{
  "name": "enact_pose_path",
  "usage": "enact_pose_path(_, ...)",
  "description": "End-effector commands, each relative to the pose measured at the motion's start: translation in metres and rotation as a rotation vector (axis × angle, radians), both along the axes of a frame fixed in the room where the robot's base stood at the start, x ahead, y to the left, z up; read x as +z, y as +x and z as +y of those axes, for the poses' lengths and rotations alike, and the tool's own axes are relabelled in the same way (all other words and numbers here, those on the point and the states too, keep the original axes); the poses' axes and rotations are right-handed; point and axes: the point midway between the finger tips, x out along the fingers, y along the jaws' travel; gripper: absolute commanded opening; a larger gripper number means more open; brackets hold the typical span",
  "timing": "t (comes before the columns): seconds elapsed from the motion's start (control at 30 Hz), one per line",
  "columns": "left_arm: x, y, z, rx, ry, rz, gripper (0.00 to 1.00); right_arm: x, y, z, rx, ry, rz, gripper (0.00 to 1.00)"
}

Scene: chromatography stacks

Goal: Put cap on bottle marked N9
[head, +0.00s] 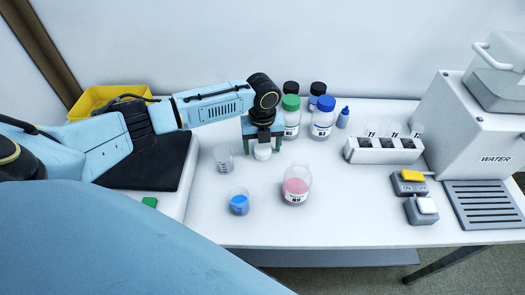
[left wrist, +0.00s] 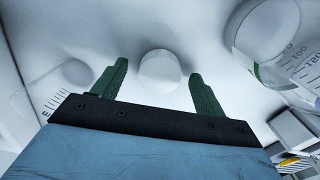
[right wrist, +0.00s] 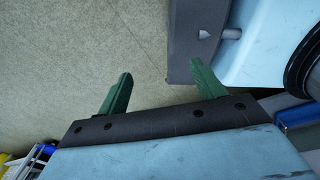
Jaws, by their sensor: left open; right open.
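A white round cap (head: 262,152) sits on the white table below my left gripper (head: 262,138). In the left wrist view the cap (left wrist: 160,71) lies between the two green fingers of that open gripper (left wrist: 155,82), with gaps on both sides. A rounded glass bottle of pink liquid (head: 297,186) stands to the right and front of the cap. Its mouth looks uncovered, and its label print is too small to read surely. My right gripper (right wrist: 158,88) is open and empty over the floor in the right wrist view.
A clear beaker (head: 223,158) and a blue-liquid beaker (head: 239,203) stand left of the pink bottle. Capped bottles (head: 322,120) stand behind. A vial rack (head: 380,156), switches (head: 409,183) and a water machine (head: 490,125) are at the right. The front middle is clear.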

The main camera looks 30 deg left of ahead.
Motion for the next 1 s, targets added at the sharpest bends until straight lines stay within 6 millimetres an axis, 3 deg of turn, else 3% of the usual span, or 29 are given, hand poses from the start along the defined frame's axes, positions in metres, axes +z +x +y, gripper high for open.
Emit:
enact_pose_path(0.17,0.001,0.000,0.000,0.000,0.000,0.000,0.72,0.001,0.002,-0.007,0.002,-0.009,-0.002,0.68)
enact_pose_path(0.53,0.001,0.000,0.000,0.000,0.000,0.000,0.25,0.001,0.002,-0.005,0.002,-0.007,-0.003,0.68)
enact_pose_path(0.8,0.004,0.000,0.000,0.001,0.000,-0.001,0.24,0.001,0.002,0.004,-0.002,0.005,-0.003,0.68)
enact_pose_path(1.0,0.036,0.001,0.001,-0.001,0.000,-0.004,0.24,0.009,0.002,0.008,-0.004,0.011,-0.004,0.68)
